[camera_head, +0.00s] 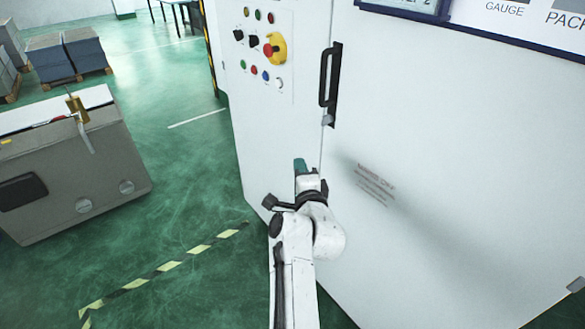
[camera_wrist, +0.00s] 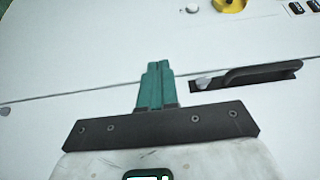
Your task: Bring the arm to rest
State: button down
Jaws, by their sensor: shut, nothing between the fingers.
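My gripper (camera_head: 300,166) is at the end of my white arm, in front of the white cabinet (camera_head: 262,130). It is low on the cabinet front, below the black door handle (camera_head: 330,76) and a little to its left. In the wrist view, the green fingers of my gripper (camera_wrist: 154,68) are together with nothing between them. The black handle (camera_wrist: 262,74) lies to their right there. I cannot tell how far the fingertips are from the cabinet.
The cabinet carries a yellow and red emergency stop (camera_head: 275,48) and several buttons. A grey machine box (camera_head: 75,170) stands at the left. Pallets with grey stacks (camera_head: 84,50) are behind it. Green floor between box and cabinet is clear, with yellow-black tape (camera_head: 168,266) on it.

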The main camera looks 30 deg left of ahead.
jog(key=shift+s+a, duration=0.2)
jog(key=shift+s, duration=0.35)
jog(key=shift+s+a, duration=0.2)
jog(key=shift+s, duration=0.3)
jog(key=s+d+f+n+g+h, duration=0.15)
jog(key=d+f, duration=0.35)
jog(key=d, duration=0.5)
jog(key=d+f+n+g+h, duration=0.15)
jog(key=d+f, duration=0.25)
jog(key=d, duration=0.6)
jog(key=s+d+f+n+g+h, duration=0.1)
jog(key=d+f+n+h, duration=0.3)
jog(key=d, duration=0.7)
jog(key=s+d+f+g+h, duration=0.1)
jog(key=s+d+f, duration=0.45)
jog(key=d, duration=0.35)
jog(key=s+d+f+n+g+h, duration=0.2)
jog(key=s+d+g, duration=0.2)
jog(key=s+d, duration=0.8)
jog(key=s+d+g, duration=0.1)
jog(key=s+g, duration=0.1)
jog(key=s, duration=0.8)
jog(key=s+d+r+g+h, duration=0.1)
jog(key=s+d+g, duration=0.1)
jog(key=s, duration=0.8)
jog(key=shift+s+d+n+h, duration=0.3)
jog(key=shift+s+n, duration=0.1)
jog(key=shift+w+a+r, duration=0.1)
